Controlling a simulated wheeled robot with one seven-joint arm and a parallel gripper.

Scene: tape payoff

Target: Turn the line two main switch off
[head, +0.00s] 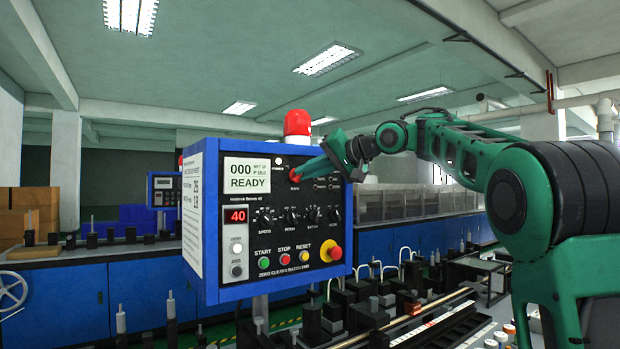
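A blue control box (213,285) with a black face stands on a post in the middle of the head view. A small red switch (294,175) sits high on its face, right of the lit READY display (247,174). I cannot read a line number or a main switch label. My gripper (304,171) reaches in from the right, its green fingers in front of the upper right of the face. The tips are at or very near the red switch; I cannot tell if they touch it. The fingers partly cover the area and their gap is not clear.
Below are a red 40 readout (236,216), several black knobs, green START (264,263), red STOP (284,260), yellow RESET (304,257) and a red emergency button (333,252). A red beacon (297,124) tops the box. Another blue panel (164,190) stands behind left. Machinery fills the lower right.

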